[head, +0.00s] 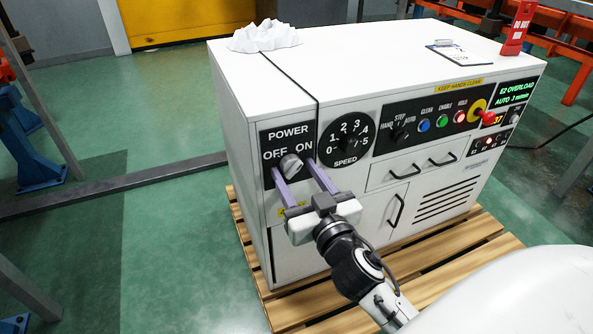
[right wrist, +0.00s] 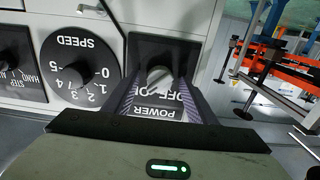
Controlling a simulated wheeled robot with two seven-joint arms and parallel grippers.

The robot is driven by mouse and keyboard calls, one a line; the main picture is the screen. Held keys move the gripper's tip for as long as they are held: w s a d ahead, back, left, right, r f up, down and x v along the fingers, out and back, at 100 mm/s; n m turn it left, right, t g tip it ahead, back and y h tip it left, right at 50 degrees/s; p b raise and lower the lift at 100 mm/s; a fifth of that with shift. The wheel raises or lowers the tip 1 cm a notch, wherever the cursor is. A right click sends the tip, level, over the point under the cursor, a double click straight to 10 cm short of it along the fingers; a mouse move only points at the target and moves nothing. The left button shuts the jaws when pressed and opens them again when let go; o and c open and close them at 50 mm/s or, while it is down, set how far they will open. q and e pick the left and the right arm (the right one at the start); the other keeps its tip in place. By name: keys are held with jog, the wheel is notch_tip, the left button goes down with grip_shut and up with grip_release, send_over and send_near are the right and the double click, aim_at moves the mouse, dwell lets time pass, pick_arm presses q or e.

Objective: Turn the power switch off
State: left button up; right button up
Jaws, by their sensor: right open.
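The power switch (head: 291,165) is a grey rotary knob on a black plate marked POWER, OFF and ON, at the left of the white cabinet's front. Which mark it points to is not clear. My right gripper (head: 293,170) is open in front of the plate, one finger on each side of the knob. In the right wrist view, upside down, the knob (right wrist: 158,76) sits between the two finger tips (right wrist: 158,88). I cannot tell whether the fingers touch it. My left gripper is not in view.
A SPEED dial (head: 347,141) is just right of the plate, then a mode selector (head: 401,131) and coloured buttons. A red emergency stop (head: 486,116) and a green-text display (head: 517,92) are at far right. Crumpled white cloth (head: 264,37) and a clipboard (head: 460,55) lie on top.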

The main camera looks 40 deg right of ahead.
jog(key=shift+w, duration=0.1)
jog(key=c, duration=1)
